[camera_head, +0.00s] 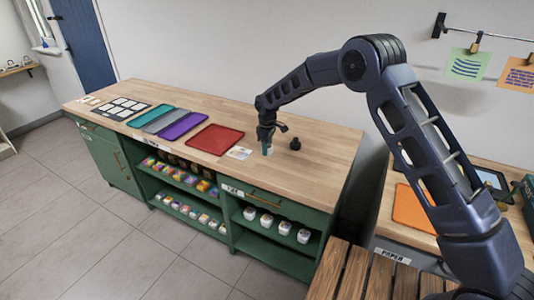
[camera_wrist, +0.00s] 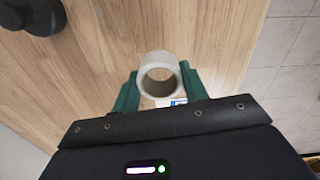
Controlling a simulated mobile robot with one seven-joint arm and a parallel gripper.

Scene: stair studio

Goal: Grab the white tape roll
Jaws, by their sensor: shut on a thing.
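The white tape roll (camera_wrist: 160,62) shows in the wrist view between the two green fingers of my gripper (camera_wrist: 160,84). Its round hole faces the camera. My gripper is shut on the roll, with a finger on its left and right sides. In the head view my gripper (camera_head: 267,147) is low over the wooden countertop, near its front right part. The roll is too small and too covered to make out clearly there. I cannot tell whether the roll touches the countertop.
A black knob-like object (camera_head: 295,144) stands on the countertop (camera_head: 310,160) just right of my gripper; it also shows in the wrist view (camera_wrist: 40,15). A white card (camera_head: 239,153) and a red tray (camera_head: 215,139) lie to the left. Shelves below hold several small items.

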